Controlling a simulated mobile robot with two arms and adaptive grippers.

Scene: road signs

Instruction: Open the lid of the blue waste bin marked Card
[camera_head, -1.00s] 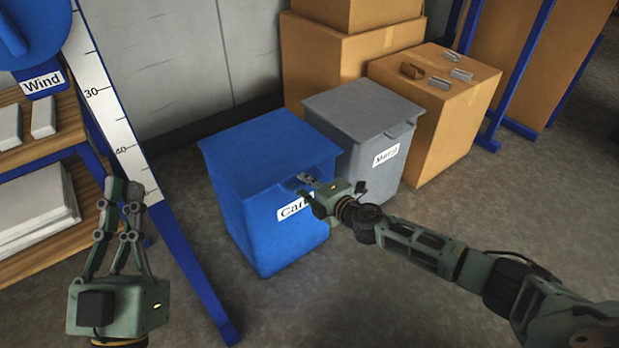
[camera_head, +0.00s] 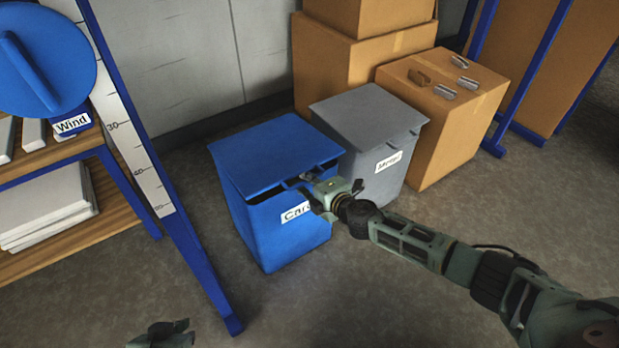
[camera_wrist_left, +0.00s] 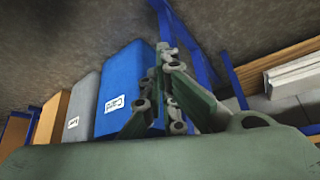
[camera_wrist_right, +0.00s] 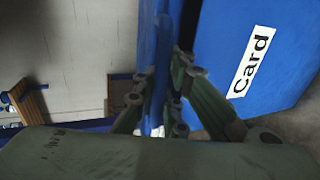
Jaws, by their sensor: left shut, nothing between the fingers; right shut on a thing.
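The blue bin (camera_head: 285,225) with the Card label (camera_head: 296,213) stands on the floor, left of the grey bin. Its lid (camera_head: 270,152) is slightly raised, with a dark gap under the front edge. My right gripper (camera_head: 312,192) is shut on the lid's front edge. In the right wrist view the blue lid (camera_wrist_right: 162,50) passes between the fingers, apart from the bin body (camera_wrist_right: 235,40). My left gripper (camera_wrist_left: 165,75) is shut and empty in the left wrist view; only a small part of that arm shows at the bottom of the head view.
The grey Metal bin (camera_head: 375,130) stands close at the right, its lid down. Cardboard boxes (camera_head: 440,125) stand behind and beside it. A blue rack post with a white scale (camera_head: 135,150) and shelves stand at the left. The front floor is open.

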